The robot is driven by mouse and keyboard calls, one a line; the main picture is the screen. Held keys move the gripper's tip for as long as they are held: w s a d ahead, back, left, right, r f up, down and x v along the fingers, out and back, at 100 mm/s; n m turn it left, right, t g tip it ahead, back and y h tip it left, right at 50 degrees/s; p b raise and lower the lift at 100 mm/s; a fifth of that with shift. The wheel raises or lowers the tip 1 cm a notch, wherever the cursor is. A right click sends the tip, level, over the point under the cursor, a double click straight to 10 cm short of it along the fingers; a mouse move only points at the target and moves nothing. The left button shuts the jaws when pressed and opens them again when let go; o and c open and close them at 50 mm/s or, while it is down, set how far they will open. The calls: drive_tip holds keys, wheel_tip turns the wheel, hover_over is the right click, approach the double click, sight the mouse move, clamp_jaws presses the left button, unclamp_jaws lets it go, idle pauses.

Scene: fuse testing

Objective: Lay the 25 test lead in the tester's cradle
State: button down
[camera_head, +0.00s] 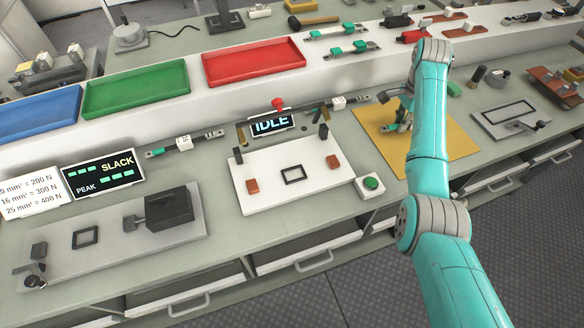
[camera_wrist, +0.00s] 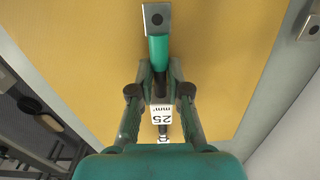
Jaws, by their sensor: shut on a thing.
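My gripper (camera_wrist: 156,85) is shut on the 25 test lead, around its dark cable behind the green sleeve (camera_wrist: 158,48). The lead's metal lug (camera_wrist: 157,18) points away from the palm, and its white "25 mm²" tag (camera_wrist: 161,114) lies between the fingers. In the head view my gripper (camera_head: 402,122) is over the yellow mat (camera_head: 455,138); whether the lead touches the mat is unclear. A white plate (camera_head: 290,203) with two orange-brown blocks and a small black frame lies left of it, before an "IDLE" display (camera_head: 271,124). Which fixture is the cradle is unclear.
A grey fixture (camera_head: 120,238) with a black block stands front left, by a "SLACK/PEAK" display (camera_head: 102,173). Other tagged leads (camera_head: 185,144) lie along the ledge. A green button box (camera_head: 370,186) sits between plate and mat. Blue, green and red trays stand behind.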

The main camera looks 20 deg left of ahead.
drive_tip(key=shift+r, duration=2.55)
